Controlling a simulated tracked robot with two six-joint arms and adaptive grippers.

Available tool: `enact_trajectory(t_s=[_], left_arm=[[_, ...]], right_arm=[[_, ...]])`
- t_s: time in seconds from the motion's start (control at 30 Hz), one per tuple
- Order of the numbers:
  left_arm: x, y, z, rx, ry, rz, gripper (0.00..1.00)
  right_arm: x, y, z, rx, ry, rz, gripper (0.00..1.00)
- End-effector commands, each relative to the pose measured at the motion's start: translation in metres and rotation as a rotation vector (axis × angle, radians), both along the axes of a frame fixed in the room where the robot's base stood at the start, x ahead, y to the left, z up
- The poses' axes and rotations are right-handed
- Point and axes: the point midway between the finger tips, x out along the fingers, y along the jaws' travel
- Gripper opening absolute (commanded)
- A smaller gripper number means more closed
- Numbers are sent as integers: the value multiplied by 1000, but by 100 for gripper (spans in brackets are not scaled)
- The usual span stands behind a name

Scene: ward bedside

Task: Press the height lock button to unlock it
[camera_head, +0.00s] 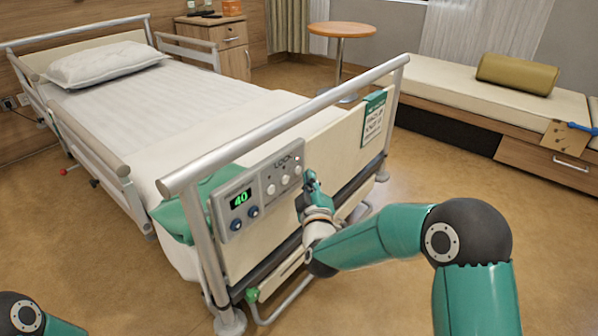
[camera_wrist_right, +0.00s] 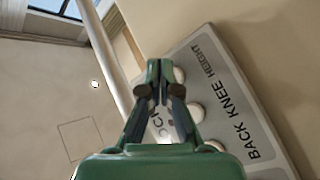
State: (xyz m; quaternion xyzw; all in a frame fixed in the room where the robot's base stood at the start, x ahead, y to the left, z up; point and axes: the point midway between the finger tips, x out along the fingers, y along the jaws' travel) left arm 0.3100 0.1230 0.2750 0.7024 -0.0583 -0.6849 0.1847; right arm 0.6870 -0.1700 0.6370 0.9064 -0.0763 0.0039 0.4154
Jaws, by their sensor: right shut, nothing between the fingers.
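The control panel (camera_head: 262,205) is mounted on the bed's footboard, with a green display (camera_head: 240,199) reading 40. The word LOCK (camera_head: 284,161) stands above a row of three pale round buttons (camera_head: 285,180). Two blue buttons (camera_head: 245,217) sit under the display. In the right wrist view the panel (camera_wrist_right: 232,85) carries the labels BACK, KNEE and HEIGHT; my fingers partly cover LOCK and the button near HEIGHT. My right gripper (camera_head: 310,178) is shut and empty, at the panel's right end; its tips (camera_wrist_right: 160,66) show beside the HEIGHT button (camera_wrist_right: 179,75). I cannot tell if they touch it.
A tubular rail (camera_head: 290,120) runs above the panel. A green card (camera_head: 374,117) hangs on the footboard at right. A round table (camera_head: 342,30) and a bench (camera_head: 450,80) stand farther back. The floor (camera_head: 400,290) around my right arm is clear.

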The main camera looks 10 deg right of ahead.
Motion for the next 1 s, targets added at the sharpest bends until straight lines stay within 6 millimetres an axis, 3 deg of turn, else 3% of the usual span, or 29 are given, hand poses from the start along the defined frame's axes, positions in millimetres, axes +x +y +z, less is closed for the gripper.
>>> enact_trajectory(t_s=[1.0], left_arm=[[0,0,-2,0,0,0,40]], right_arm=[[8,7,1,0,-1,1,0]])
